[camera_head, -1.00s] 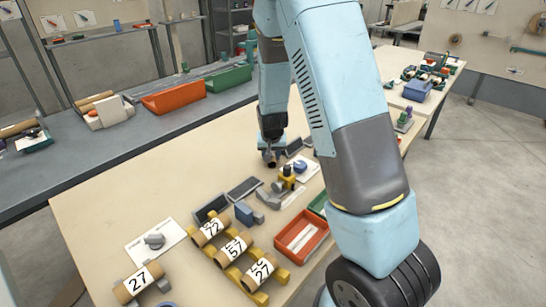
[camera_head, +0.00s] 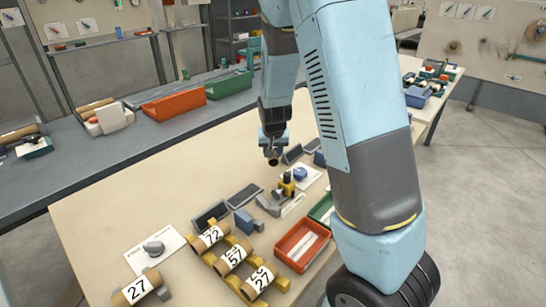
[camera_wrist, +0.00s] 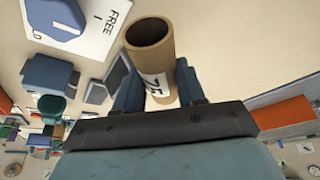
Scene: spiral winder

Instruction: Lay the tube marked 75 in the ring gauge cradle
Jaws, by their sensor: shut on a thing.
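The tube marked 75 (camera_wrist: 151,55) is a brown cardboard tube with a white label, held between the blue fingers of my gripper (camera_wrist: 158,88) in the wrist view. Its open end points away from the gripper. In the head view my gripper (camera_head: 272,150) hangs over the far part of the cream table, and the tube's dark end (camera_head: 272,161) shows just below it. I cannot tell for certain which fixture is the ring gauge cradle; a yellow and grey fixture (camera_head: 287,187) stands just nearer than my gripper.
A yellow rack (camera_head: 280,283) holds tubes marked 72 (camera_head: 210,238), 57 (camera_head: 233,256) and 27 (camera_head: 258,281). Another tube marked 27 (camera_head: 135,290) lies at front left. A red tray (camera_head: 302,246) and blue block (camera_head: 246,221) stand nearby.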

